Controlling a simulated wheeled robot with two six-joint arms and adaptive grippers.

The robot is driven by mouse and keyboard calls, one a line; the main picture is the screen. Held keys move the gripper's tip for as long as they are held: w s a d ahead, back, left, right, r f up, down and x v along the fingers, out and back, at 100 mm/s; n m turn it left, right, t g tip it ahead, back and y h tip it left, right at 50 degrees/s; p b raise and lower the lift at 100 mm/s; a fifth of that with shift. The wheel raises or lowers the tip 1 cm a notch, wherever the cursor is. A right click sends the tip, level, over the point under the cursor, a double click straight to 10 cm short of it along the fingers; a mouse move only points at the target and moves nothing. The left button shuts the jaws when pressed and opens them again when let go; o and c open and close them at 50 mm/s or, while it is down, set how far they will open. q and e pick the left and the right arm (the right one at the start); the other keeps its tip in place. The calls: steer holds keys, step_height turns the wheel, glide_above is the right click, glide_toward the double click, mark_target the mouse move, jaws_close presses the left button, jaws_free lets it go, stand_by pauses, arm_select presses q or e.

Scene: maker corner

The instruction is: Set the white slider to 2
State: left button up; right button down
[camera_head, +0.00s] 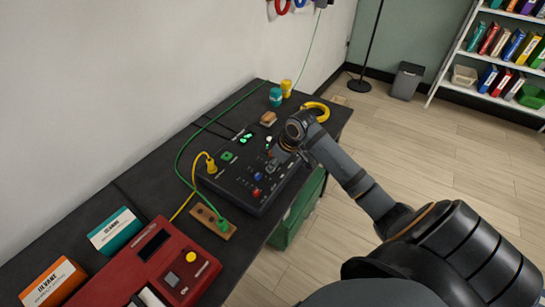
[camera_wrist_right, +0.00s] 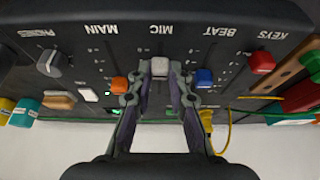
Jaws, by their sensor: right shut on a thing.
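The black mixer panel (camera_head: 235,183) lies on the dark bench, and its top fills much of the right wrist view (camera_wrist_right: 225,62). The white slider cap (camera_wrist_right: 160,67) sits in the column labelled MIC, with an orange cap (camera_wrist_right: 119,84) on one side and a blue cap (camera_wrist_right: 204,77) on the other. My right gripper (camera_wrist_right: 160,76) is shut on the white slider cap, its fingertips on both sides of it. In the head view my right gripper (camera_head: 281,152) is over the mixer and hides that cap. The scale numbers are too small to read.
A red cap (camera_wrist_right: 262,62) and a grey knob (camera_wrist_right: 49,63) are also on the panel. A red device (camera_head: 150,265), a wooden block (camera_head: 212,222) and green and yellow cables lie nearby. A yellow ring (camera_head: 317,108) lies on the bench beyond the mixer.

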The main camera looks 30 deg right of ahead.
steer(key=shift+s+d+r, duration=0.1)
steer(key=shift+s+r, duration=0.05)
steer(key=shift+s, duration=0.1)
steer(key=shift+w, duration=0.4)
steer(key=c, duration=1.4)
jaws_free()
steer(key=shift+a, duration=0.2)
steer(key=shift+o, duration=0.9)
steer(key=v, duration=1.1)
steer(key=shift+s+r, duration=0.3)
steer(key=shift+s, duration=0.05)
steer(key=shift+d, duration=0.1)
